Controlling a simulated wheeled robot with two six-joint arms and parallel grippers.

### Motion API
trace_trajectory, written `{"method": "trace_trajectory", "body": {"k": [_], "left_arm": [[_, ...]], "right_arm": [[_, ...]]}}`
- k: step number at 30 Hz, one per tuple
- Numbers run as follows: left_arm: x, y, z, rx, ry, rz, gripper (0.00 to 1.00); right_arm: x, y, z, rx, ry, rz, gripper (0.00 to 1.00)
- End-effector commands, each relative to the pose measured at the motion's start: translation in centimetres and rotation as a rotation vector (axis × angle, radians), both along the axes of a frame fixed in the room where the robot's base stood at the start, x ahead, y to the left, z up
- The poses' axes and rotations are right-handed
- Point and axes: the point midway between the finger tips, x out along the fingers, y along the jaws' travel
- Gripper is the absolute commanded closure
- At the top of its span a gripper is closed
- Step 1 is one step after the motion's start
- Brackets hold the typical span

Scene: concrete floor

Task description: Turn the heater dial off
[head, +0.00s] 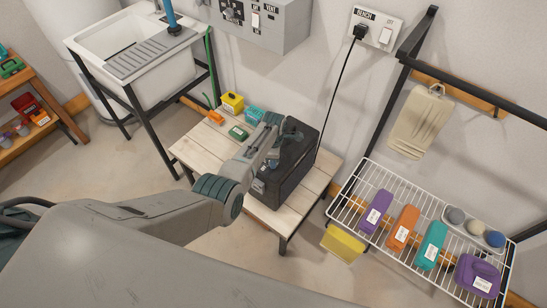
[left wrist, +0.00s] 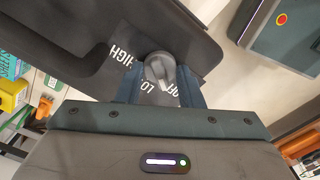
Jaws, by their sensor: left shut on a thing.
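The heater is a dark box (head: 300,150) on the pale wooden table. My left gripper (head: 279,138) reaches over to its upper front. In the left wrist view the grey heater dial (left wrist: 159,68) sits on the dark panel (left wrist: 100,40). White lettering around it reads HIGH, LO and OFF, partly covered. My left gripper (left wrist: 160,82) has one finger on each side of the dial and is shut on it. I cannot tell for sure which mark the dial points to. In the head view the arm hides the dial. My right gripper is not in view.
A yellow box (head: 232,102), a teal box (head: 254,115) and a green item (head: 238,132) stand on the table (head: 205,150) left of the heater. A cord runs up to a wall socket (head: 375,28). A wire rack (head: 350,190) with several coloured packs stands at right.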

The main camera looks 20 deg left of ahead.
Motion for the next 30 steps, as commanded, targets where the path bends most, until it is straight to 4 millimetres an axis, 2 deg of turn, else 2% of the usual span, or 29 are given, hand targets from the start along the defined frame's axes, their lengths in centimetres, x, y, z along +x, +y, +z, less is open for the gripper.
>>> {"method": "trace_trajectory", "body": {"k": [8, 23, 24, 26, 30], "left_arm": [[0.07, 0.13, 0.09, 0.002, -0.001, 0.082, 0.89], [0.06, 0.13, 0.07, 0.002, -0.001, 0.096, 0.89], [0.07, 0.13, 0.07, 0.002, -0.001, 0.096, 0.59], [0.07, 0.12, 0.07, 0.001, -0.002, 0.096, 0.47], [0.04, 0.07, 0.04, 0.001, -0.001, 0.096, 0.45]], "right_arm": [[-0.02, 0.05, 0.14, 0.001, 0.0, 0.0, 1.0], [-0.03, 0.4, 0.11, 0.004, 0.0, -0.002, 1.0], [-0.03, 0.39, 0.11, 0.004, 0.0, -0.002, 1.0], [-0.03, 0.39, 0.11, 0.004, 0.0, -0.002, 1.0], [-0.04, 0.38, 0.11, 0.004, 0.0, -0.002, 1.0]]}}
